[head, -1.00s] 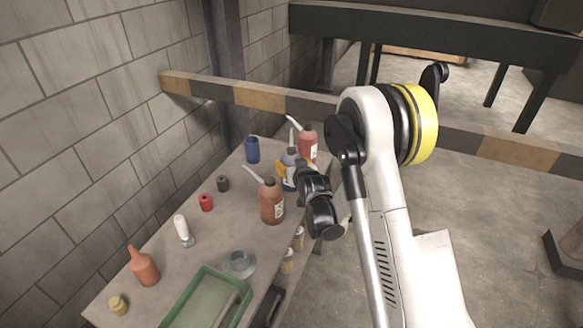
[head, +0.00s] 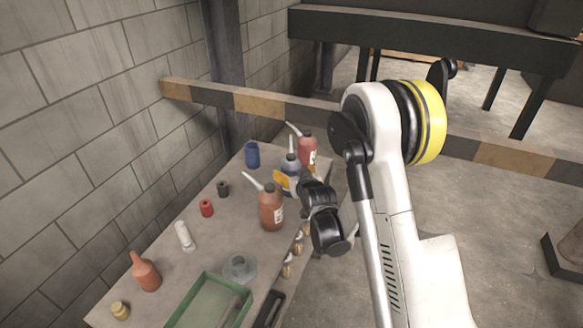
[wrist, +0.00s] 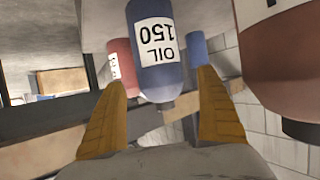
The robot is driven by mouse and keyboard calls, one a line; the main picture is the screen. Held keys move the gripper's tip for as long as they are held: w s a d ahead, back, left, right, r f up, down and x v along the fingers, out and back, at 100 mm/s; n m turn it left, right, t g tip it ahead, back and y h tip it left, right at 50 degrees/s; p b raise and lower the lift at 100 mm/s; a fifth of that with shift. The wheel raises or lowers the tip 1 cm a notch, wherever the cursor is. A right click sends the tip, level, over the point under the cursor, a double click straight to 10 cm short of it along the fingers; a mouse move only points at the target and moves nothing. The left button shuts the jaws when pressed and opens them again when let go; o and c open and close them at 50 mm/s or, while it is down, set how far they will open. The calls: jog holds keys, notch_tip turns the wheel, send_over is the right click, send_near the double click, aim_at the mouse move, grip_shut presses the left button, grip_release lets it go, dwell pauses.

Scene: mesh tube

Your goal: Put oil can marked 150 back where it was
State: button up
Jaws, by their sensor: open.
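The oil can marked 150 (wrist: 158,50) is blue with a white label and shows upside down in the wrist view. In the head view the blue can (head: 290,163) appears to stand on the table between two reddish cans, partly hidden by my gripper (head: 284,182). In the wrist view my gripper (wrist: 162,88) is open, its two yellow-brown fingers apart on either side of the can's lower part in the picture. I cannot tell whether either finger touches the can.
A red-brown can (head: 271,209) stands close in front, and a red can (head: 307,150) close behind. A blue cup (head: 252,155) stands at the table's far left. A green tray (head: 172,317), an orange bottle (head: 146,273) and small containers occupy the nearer table (head: 200,262).

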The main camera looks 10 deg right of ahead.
jog(key=v, duration=0.3)
jog(key=shift+s+r+p, duration=0.1)
jog(key=shift+r+p, duration=0.15)
jog(key=shift+p, duration=0.1)
jog(key=s+r+g, duration=0.3)
jog(key=s+r, duration=1)
jog(key=r, duration=0.1)
jog(key=s+r+g, duration=0.1)
jog(key=s+g, duration=0.2)
jog(key=s, duration=1.9)
jog(key=shift+g, duration=0.3)
jog(key=shift+r, duration=0.1)
